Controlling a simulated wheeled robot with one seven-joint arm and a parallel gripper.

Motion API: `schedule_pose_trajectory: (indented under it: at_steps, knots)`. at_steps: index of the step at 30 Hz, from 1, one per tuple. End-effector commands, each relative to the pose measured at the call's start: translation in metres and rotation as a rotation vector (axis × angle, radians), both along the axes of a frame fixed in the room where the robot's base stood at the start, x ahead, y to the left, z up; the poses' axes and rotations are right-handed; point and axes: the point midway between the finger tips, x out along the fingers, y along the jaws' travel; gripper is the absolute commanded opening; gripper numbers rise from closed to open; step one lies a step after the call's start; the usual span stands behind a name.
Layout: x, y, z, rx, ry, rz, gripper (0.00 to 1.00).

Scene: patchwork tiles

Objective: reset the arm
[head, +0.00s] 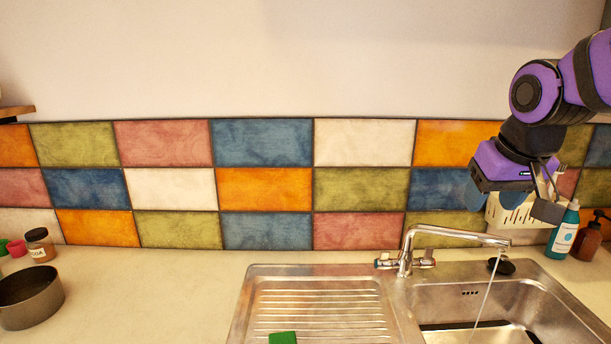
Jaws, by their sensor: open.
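My gripper (515,204) hangs from my purple and black arm (541,100) at the right of the head view. Its two fingers are apart and nothing shows between them. It is above the right part of the sink, in front of a white slotted basket (519,215), which it partly hides. I cannot tell the exact gap between the gripper and the basket.
A steel sink (412,290) has a tap (407,250) with water running. A green sponge (283,338) lies on the drainer. A teal bottle (563,232) and a brown bottle (587,240) stand right. A dark pan (30,298) and jar (40,245) stand left. The left-middle counter is clear.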

Motion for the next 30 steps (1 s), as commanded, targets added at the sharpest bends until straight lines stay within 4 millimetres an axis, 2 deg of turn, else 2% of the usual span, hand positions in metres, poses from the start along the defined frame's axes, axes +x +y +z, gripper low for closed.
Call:
schedule_pose_trajectory:
  at_steps: [1,9,15,21,30]
  knots:
    - [-0.014,-0.002,0.004,0.001,-0.01,0.0,0.53]
    - [-0.082,-0.008,0.01,0.01,-0.038,0.003,0.53]
    - [-0.122,-0.01,0.007,0.016,-0.053,0.009,0.53]
    - [-0.14,-0.011,0.003,0.021,-0.06,0.012,0.53]
    - [-0.142,-0.011,0.003,0.021,-0.06,0.013,0.53]
